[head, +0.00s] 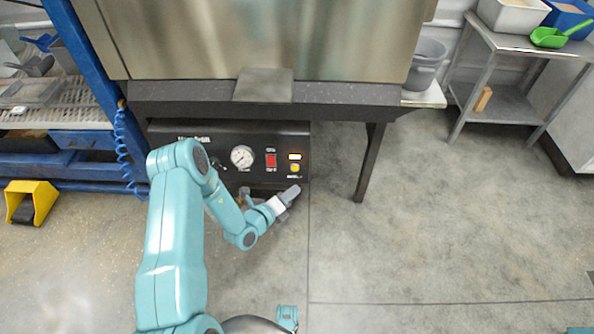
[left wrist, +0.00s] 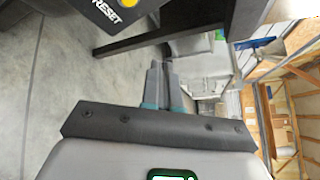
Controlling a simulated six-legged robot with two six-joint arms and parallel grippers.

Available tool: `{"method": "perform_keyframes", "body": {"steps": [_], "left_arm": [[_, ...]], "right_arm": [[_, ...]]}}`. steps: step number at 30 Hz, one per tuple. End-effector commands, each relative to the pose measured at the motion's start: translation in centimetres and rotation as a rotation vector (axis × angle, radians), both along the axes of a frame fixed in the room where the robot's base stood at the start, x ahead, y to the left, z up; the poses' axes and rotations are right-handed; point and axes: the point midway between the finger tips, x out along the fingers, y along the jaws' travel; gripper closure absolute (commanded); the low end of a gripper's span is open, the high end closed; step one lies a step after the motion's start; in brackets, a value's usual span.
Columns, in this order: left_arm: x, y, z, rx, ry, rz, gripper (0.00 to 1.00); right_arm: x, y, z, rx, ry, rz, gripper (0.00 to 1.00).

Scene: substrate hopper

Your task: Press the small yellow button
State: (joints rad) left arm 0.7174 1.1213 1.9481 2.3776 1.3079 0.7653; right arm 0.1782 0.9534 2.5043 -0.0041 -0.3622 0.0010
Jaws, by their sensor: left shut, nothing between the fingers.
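The small yellow button (head: 295,168) is on the black control panel (head: 215,133) under the steel hopper, at the panel's right end below an amber light. In the left wrist view the yellow button (left wrist: 128,3) shows at the top edge, beside the word RESET. My left gripper (head: 294,191) is shut and empty. In the head view its tip appears just below the button; the wrist view shows the closed fingers (left wrist: 162,85) pointing away from the panel's label, apart from the button.
A red switch (head: 271,160) and a round gauge (head: 242,156) sit left of the button. A black hopper leg (head: 370,160) stands to the right. A yellow pedal (head: 30,202) lies on the floor at left. The floor at right is clear.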

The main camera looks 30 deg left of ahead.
Motion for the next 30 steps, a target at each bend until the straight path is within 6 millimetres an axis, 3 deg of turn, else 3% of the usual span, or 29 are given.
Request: {"method": "perform_keyframes", "body": {"steps": [8,21,30], "left_arm": [[1.1,0.6,-0.8,0.003,-0.002,-0.003,1.00],[5.9,3.1,-2.7,0.002,-0.001,-0.003,1.00],[7.0,3.8,-2.8,0.001,0.000,-0.004,1.00]], "right_arm": [[0.2,-0.2,-1.2,-0.002,-0.003,-0.006,0.31],[1.1,-1.0,-5.1,-0.008,-0.018,-0.040,0.31],[1.2,-1.2,-5.7,-0.009,-0.022,-0.048,0.31]]}}
